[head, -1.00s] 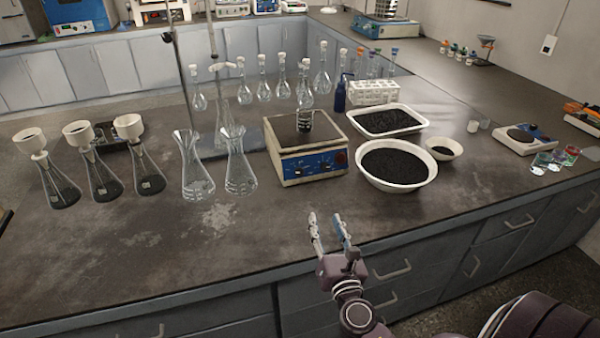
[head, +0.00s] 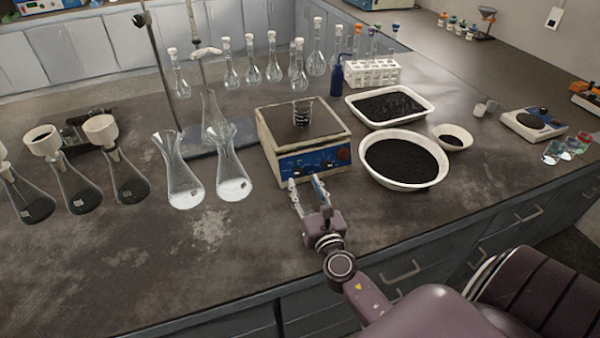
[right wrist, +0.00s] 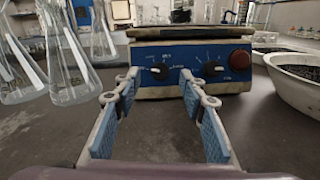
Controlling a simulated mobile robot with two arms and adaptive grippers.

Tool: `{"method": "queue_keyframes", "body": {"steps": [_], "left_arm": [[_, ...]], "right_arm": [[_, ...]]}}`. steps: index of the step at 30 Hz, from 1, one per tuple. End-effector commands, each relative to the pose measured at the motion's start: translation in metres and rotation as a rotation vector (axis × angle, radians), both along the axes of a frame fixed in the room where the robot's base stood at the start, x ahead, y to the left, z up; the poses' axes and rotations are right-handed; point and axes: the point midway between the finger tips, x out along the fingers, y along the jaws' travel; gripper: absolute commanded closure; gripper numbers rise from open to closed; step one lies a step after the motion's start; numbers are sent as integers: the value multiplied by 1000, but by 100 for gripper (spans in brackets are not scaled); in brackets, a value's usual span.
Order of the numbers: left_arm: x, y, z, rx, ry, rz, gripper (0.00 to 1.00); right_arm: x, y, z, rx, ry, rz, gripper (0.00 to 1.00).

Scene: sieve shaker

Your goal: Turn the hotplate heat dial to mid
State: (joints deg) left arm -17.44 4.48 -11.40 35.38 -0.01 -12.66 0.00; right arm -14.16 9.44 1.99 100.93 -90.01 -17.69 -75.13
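The hotplate (head: 265,128) stands on the bench, with a cream body, a dark top and a blue front panel (right wrist: 187,55). In the right wrist view the panel carries two black dials, a left dial (right wrist: 159,71) and a right dial (right wrist: 212,69), plus a round red button (right wrist: 240,59). Which dial sets the heat is too small to read for certain. My right gripper (head: 305,181) is open and empty, just in front of the panel and apart from it. In the right wrist view its fingers (right wrist: 160,82) point at the panel. My left gripper is not in view.
A small beaker (head: 303,112) with dark contents stands on the hotplate. Two glass flasks (head: 232,180) stand close to its left. A white bowl (head: 436,180) of black grains stands close to its right. The bench in front is clear.

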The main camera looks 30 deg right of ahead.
Motion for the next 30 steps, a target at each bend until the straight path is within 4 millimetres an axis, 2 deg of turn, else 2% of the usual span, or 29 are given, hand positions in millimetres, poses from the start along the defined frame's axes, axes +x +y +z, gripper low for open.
{"method": "queue_keyframes", "body": {"steps": [4,9,15,20,30], "left_arm": [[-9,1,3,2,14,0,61],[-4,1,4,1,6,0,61],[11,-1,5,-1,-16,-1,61],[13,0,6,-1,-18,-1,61],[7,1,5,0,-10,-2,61]], "right_arm": [[23,-7,1,0,-1,-1,62],[37,-12,1,0,-1,-1,62],[41,-14,0,0,0,0,62],[41,-13,0,0,0,-1,63],[40,-14,0,0,0,-1,100]]}}
